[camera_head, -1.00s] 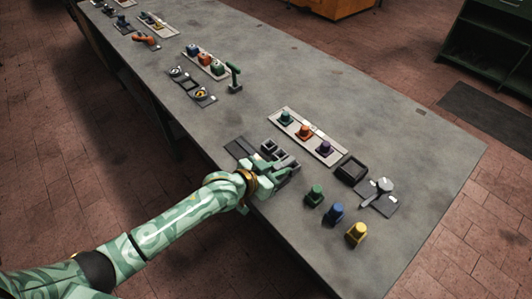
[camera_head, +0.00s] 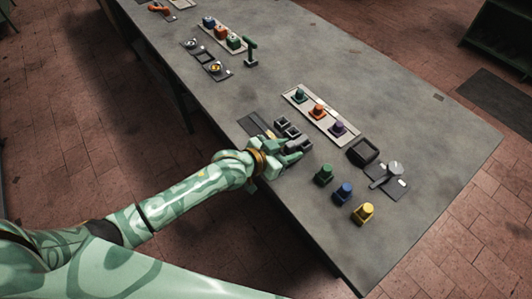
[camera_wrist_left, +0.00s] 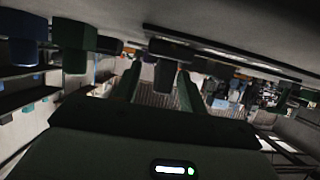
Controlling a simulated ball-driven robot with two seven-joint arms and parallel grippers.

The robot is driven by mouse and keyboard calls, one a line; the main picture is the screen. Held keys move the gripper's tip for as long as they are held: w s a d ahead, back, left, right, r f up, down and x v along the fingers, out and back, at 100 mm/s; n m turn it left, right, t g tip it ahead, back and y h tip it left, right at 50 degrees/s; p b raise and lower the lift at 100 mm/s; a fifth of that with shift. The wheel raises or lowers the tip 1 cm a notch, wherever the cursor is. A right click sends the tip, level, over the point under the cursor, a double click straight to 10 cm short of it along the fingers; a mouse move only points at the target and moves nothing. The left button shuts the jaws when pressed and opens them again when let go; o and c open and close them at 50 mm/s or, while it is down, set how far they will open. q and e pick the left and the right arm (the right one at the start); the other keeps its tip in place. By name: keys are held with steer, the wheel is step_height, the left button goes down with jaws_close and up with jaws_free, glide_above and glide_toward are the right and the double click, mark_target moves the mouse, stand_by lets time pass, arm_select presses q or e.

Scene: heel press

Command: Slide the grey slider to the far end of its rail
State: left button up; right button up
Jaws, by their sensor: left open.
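My left gripper (camera_head: 284,160) is at the near edge of the table, beside a group of small grey blocks (camera_head: 291,134). It is open. In the left wrist view its two fingers (camera_wrist_left: 160,88) stand apart, with a dark block (camera_wrist_left: 165,72) showing between them. I cannot tell whether they touch it. A dark flat plate (camera_head: 256,124) lies just left of the grey blocks. The grey slider and its rail are not clearly told apart from these grey parts, and my gripper hides some of them. My right gripper is not in view.
Green (camera_head: 323,175), blue (camera_head: 343,193) and yellow (camera_head: 363,213) pieces stand right of the gripper, near the edge. Behind are a pale strip with coloured knobs (camera_head: 318,112), a black open box (camera_head: 363,151) and a grey lever plate (camera_head: 388,178).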

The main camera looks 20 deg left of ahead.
arm_select(q)
steer(key=p+v, duration=0.4)
steer(key=v, duration=1.1)
